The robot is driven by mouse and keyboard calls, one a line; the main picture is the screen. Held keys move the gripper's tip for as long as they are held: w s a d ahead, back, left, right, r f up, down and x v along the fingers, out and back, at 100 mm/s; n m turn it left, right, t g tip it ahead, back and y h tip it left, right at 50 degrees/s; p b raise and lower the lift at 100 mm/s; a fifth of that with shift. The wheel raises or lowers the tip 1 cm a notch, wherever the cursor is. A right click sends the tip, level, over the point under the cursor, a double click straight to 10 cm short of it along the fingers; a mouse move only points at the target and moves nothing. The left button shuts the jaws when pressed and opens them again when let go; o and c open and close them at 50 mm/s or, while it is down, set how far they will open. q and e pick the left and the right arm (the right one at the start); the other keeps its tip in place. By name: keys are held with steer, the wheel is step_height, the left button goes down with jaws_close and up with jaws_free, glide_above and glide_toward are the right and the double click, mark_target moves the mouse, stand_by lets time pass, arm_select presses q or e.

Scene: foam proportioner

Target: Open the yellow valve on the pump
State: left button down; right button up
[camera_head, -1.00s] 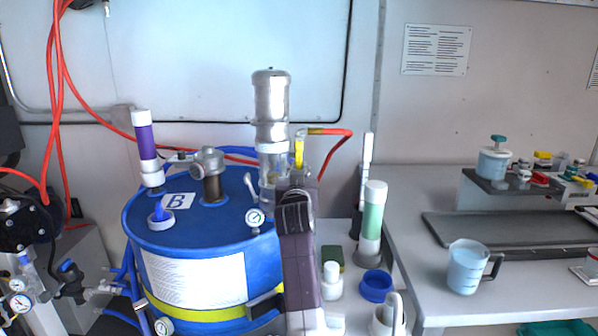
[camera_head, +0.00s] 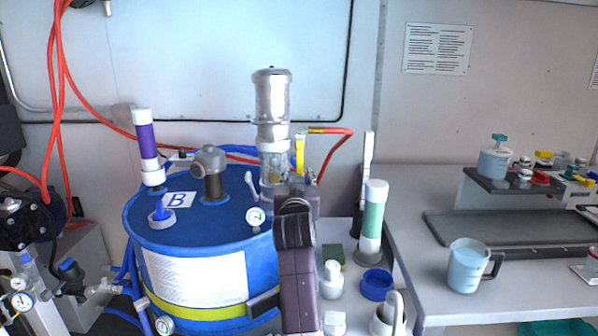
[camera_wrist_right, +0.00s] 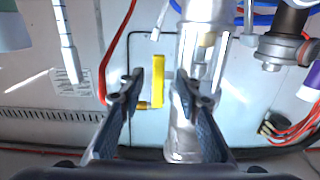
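The yellow valve handle (camera_head: 300,152) stands upright beside the clear lower section of the silver pump (camera_head: 271,105) on the blue drum. The handle also shows in the right wrist view (camera_wrist_right: 158,82), upside down relative to the head view, between the two finger lines. My right gripper (camera_wrist_right: 158,88) is open, with one finger on each side of the handle in that picture. I see no contact, and the remaining depth is unclear. My left gripper is not in view.
The blue drum (camera_head: 205,222) carries a purple-banded tube (camera_head: 147,148), a fitting and a gauge (camera_head: 256,217). A red hose (camera_head: 336,150) curves right of the valve. A green-banded tube (camera_head: 373,222) and a blue ring (camera_head: 376,285) stand right of my arm.

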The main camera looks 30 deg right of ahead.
steer(key=v, duration=0.3)
steer(key=shift+s, duration=0.1)
stand_by(0.5)
